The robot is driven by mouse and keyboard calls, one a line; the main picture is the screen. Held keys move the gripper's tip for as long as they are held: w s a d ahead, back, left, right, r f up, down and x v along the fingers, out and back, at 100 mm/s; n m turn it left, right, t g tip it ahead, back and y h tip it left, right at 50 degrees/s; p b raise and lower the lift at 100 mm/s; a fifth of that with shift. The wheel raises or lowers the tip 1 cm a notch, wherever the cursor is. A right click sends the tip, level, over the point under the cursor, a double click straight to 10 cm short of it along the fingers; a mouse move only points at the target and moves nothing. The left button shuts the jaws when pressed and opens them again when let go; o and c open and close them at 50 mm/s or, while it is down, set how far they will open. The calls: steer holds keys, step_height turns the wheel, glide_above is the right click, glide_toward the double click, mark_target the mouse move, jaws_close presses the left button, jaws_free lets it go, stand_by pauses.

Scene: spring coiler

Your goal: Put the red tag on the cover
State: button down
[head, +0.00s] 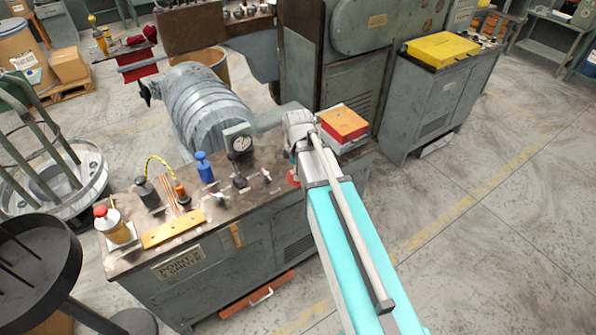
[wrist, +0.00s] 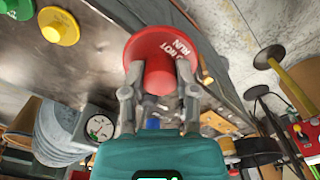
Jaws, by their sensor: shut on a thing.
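The red tag (wrist: 145,48) is a round disc with white lettering, partly reading "NOT RUN", and a stubby red knob. My gripper (wrist: 159,84) is shut on this knob, with one finger on each side. In the head view a bit of the red tag (head: 292,178) shows low beside my gripper (head: 294,165), mostly hidden by my arm, over the right part of the bench. A large grey rounded housing (head: 385,28) on the machine behind may be the cover, but I cannot tell for sure. The tag is apart from that housing.
Green (wrist: 18,8) and yellow (wrist: 60,26) round tags sit on a worn metal surface. The bench (head: 262,205) carries a dial gauge (head: 238,140), a blue bottle (head: 204,167) and an orange-topped box (head: 344,123). A yellow case (head: 442,50) lies on the right cabinet. Floor at right is clear.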

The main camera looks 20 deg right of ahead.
steer(key=shift+r+p, duration=3.55)
steer(key=shift+r, duration=0.1)
